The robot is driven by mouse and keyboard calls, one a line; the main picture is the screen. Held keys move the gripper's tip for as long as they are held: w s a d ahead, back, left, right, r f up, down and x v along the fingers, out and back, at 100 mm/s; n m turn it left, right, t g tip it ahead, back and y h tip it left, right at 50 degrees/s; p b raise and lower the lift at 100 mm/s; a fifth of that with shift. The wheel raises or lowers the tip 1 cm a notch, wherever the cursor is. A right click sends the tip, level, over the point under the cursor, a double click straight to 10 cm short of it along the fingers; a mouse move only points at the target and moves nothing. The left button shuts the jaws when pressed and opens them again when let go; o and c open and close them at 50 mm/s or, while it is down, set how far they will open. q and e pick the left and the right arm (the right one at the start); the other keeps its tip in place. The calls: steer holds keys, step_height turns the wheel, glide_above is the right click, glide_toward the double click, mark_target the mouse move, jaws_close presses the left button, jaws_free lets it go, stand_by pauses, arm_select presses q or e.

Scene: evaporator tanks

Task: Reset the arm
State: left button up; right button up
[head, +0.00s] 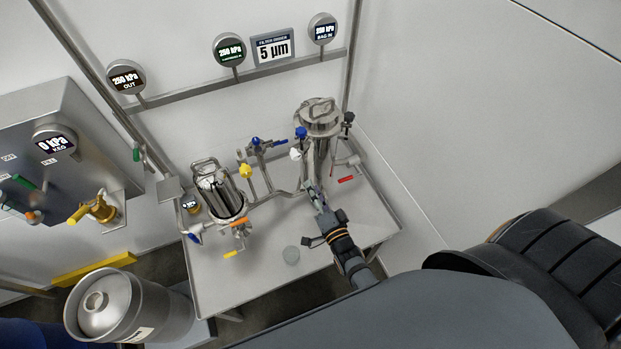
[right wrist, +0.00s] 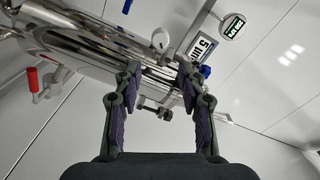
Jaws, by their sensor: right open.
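My right gripper (head: 317,197) is in front of the tall steel filter housing (head: 318,150) at the right of the bench. In the right wrist view the gripper (right wrist: 160,82) is open, its two fingers apart with nothing clearly held between them. The steel housing (right wrist: 90,45) lies behind and to the left of the fingers there. Whether the fingertips touch it, I cannot tell. My right arm comes in from the lower right. My left gripper is not in view.
A shorter open steel vessel (head: 218,190) with valves stands at the left of the white bench (head: 225,290). A steel keg (head: 125,305) is at lower left. Gauges hang on a rail (head: 190,87) behind. A wall bounds the right.

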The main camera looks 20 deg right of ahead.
steer(key=s+d+f+n+g, duration=0.2)
steer(key=s+f+n+g, duration=0.3)
steer(key=f, duration=0.8)
steer(key=s+d+f+n+g, duration=0.2)
steer(key=s+f+g, duration=0.2)
steer(key=s+f, duration=0.65)
steer(key=s+d+f+n+g, duration=0.3)
steer(key=s+f, duration=0.4)
steer(key=s, duration=0.3)
steer(key=s+d+f+n+g+h+b, duration=0.1)
steer(key=s+d+f+n+g, duration=0.1)
steer(key=s+f, duration=0.6)
steer(key=s+d+g, duration=0.1)
steer(key=g, duration=0.1)
steer(key=shift+s+d+n+g, duration=0.2)
steer(key=shift+s+n+g, duration=0.2)
